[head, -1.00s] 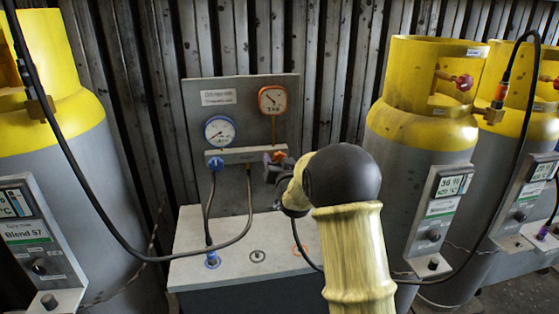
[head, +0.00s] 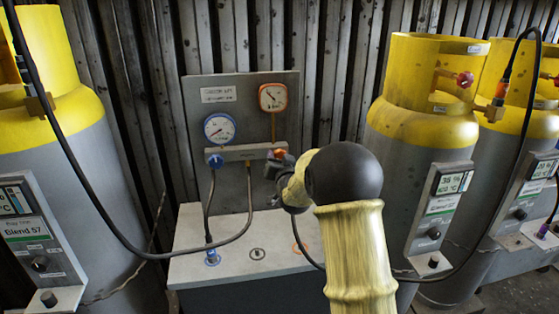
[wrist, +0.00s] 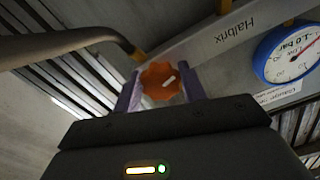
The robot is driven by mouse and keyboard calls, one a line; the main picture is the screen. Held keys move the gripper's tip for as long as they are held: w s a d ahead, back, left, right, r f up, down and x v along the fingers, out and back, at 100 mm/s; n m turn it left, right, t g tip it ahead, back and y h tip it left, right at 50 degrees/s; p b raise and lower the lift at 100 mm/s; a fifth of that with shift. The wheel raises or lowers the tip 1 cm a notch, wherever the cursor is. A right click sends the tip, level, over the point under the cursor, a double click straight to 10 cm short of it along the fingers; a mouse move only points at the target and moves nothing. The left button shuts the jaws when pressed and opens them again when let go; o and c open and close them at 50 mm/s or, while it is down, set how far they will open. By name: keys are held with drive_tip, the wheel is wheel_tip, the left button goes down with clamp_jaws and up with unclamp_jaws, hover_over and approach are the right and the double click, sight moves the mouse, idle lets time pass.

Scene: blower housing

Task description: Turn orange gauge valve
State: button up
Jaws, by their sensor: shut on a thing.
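The orange gauge valve (head: 279,153) is a small knob at the right end of the grey manifold bar, below the orange-rimmed gauge (head: 272,98). In the wrist view the scalloped orange knob (wrist: 160,82), with a white mark on it, sits between my two purple fingers. My gripper (wrist: 163,86) is shut on it. In the head view my gripper (head: 280,161) is small and dark at the knob, partly hidden by my own wrist. The orange gauge's needle is too small to read surely.
A blue valve (head: 215,161) and blue-rimmed gauge (head: 220,129) are on the panel's left; the blue gauge also shows in the wrist view (wrist: 288,52). Yellow-topped cylinders (head: 420,130) stand on both sides. A black hose (head: 95,190) arcs at left. The bench top (head: 235,255) is mostly clear.

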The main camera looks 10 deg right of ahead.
drive_tip(key=m+b, duration=0.4)
drive_tip(key=m, duration=0.1)
drive_tip(key=shift+f, duration=0.2)
drive_tip(key=m+b, duration=0.4)
drive_tip(key=m, duration=0.1)
drive_tip(key=m+b, duration=0.5)
drive_tip(key=m, duration=0.1)
drive_tip(key=shift+m, duration=0.4)
drive_tip(key=m+b, duration=0.3)
drive_tip(key=m, duration=0.1)
drive_tip(key=shift+r, duration=0.25)
drive_tip(key=o, duration=1)
drive_tip(key=shift+c, duration=0.2)
drive_tip(key=shift+r, duration=0.1)
